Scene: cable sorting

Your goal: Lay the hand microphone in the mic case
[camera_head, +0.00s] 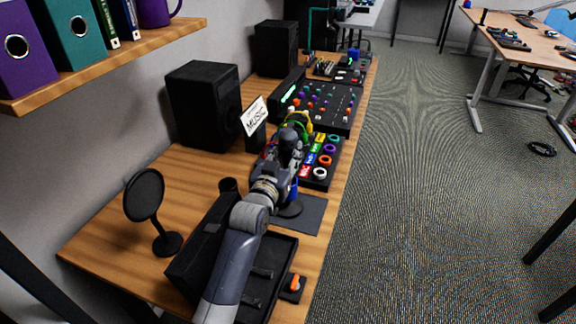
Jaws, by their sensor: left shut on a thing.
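My left arm reaches up from the bottom, and its gripper (287,158) is over the desk beside the colour-labelled cable board. The gripper is shut on what looks like the hand microphone, whose dark rounded head (289,137) shows at the fingers; the arm hides much of it. A dark round stand base (290,209) and a blue upright piece (294,188) show just below the wrist. The black mic case (197,250) stands open at the near end of the desk, its tray partly covered by my forearm. My right gripper is out of view.
A round black pop filter (144,196) stands left of the case. A speaker (204,105), a small MUSIC sign (255,117), a mixer (322,106) and the cable board (322,162) lie beyond. A grey mat (308,214) and a small orange-knobbed box (293,286) are at the right edge.

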